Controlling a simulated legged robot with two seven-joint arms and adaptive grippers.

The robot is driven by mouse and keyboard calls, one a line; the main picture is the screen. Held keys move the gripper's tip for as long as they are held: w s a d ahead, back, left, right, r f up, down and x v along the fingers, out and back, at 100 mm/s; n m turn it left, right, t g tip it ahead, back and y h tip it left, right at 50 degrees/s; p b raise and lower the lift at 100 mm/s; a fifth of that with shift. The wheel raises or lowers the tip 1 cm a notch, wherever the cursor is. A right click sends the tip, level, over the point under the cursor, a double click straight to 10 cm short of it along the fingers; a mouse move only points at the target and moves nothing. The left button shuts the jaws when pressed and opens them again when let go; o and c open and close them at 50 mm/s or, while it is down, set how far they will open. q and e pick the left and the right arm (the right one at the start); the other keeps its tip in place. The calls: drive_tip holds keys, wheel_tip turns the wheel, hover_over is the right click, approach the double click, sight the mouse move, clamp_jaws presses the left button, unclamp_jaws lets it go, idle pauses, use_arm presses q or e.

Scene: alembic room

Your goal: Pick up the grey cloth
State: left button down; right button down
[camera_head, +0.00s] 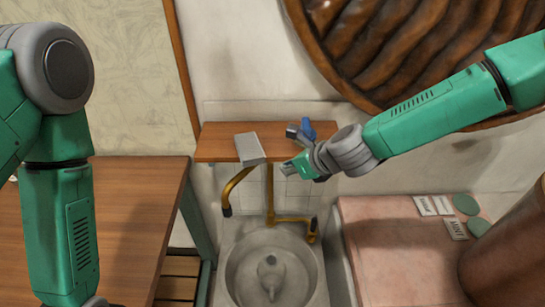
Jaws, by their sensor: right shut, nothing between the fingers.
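The grey cloth (249,148) looks like a flat, folded grey block. It lies on the left-middle part of a small wooden shelf (217,147) above the sink. My right gripper (289,168) is at the shelf's front edge, to the right of the cloth and a little nearer to me. It is shut and empty, with a gap between it and the cloth. My left arm comes down the left side of the view, and its gripper is out of the picture below.
A small blue and dark grey object (305,130) is on the shelf, close behind my right gripper. Below are brass pipes (270,197) and a stone sink (236,280) with a grey bottle-shaped thing (270,272). A wooden table (130,215) is left; a pink counter (385,245) is right.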

sight(265, 156)
drive_tip(key=w+a, duration=0.1)
drive_tip(key=w+a+f+p, duration=0.1)
drive_tip(key=w+a, duration=0.1)
drive_tip(key=shift+w+a, duration=0.2)
drive_tip(key=shift+a, duration=0.1)
drive_tip(key=shift+w+a+f, duration=0.15)
drive_tip(key=shift+a, duration=0.05)
drive_tip(key=shift+w+a, duration=0.6)
drive_tip(key=shift+w, duration=0.1)
drive_tip(key=shift+w+a, duration=0.2)
drive_tip(key=shift+a, duration=0.05)
drive_tip(key=shift+s+d, duration=0.1)
